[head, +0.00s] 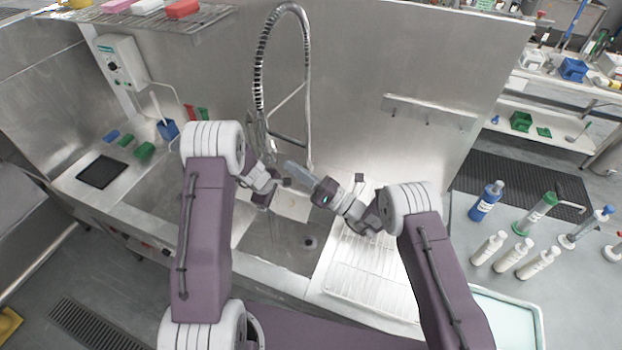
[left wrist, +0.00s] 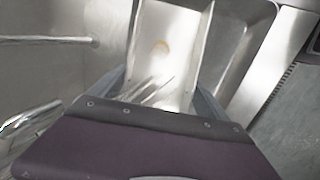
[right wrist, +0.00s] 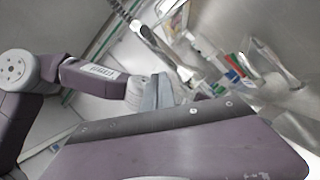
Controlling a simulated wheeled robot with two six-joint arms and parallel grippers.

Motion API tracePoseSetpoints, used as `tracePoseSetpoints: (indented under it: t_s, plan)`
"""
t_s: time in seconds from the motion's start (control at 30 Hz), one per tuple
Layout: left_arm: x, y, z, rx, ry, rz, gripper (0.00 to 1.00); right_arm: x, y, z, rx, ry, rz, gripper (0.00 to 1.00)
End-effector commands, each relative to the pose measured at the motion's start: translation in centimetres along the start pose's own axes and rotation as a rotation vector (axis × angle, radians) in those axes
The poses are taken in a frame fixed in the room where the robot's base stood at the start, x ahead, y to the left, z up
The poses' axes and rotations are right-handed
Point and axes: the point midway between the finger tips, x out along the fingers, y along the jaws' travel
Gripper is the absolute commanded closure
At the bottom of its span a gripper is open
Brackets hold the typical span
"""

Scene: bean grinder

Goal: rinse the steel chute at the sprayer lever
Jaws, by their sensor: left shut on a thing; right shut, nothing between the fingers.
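My left gripper (head: 270,199) is shut on the chute. Pale streaks cross the chute near the fingers; I cannot tell whether they are water. My right gripper (head: 289,166) is shut and empty, just above and right of the left one, near the sprayer. The sprayer hose (head: 260,75) hangs in a spring arch over the sink; its lever is not clear behind my arms.
A wire drying rack (head: 365,262) lies right of the basin. Bottles (head: 487,200) stand on the right counter. A wall box (head: 120,62) and a blue cup (head: 168,130) are at the left. A steel wall rail (head: 430,108) is behind.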

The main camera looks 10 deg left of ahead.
Motion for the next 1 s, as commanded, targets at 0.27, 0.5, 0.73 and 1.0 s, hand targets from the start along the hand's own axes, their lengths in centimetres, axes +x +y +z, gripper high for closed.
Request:
tracePoseSetpoints:
  t_s: [0.27, 0.5, 0.73, 1.0]
  plan:
    - [0.0, 0.1, 0.0, 0.000, 0.001, 0.001, 0.75, 1.3, 0.0, 3.4, -0.002, -0.001, 0.000, 1.00]
    - [0.0, 0.1, 0.0, 0.000, 0.001, 0.001, 0.75, 1.4, 0.0, 3.9, -0.001, 0.000, -0.001, 1.00]
    - [-0.1, 0.1, 0.0, 0.000, 0.001, 0.001, 0.75, 1.4, 0.1, 4.2, -0.003, 0.010, -0.007, 1.00]
    - [0.0, 0.1, 0.0, 0.000, 0.001, 0.001, 0.75, 1.8, 0.9, 6.2, -0.016, 0.071, -0.048, 1.00]
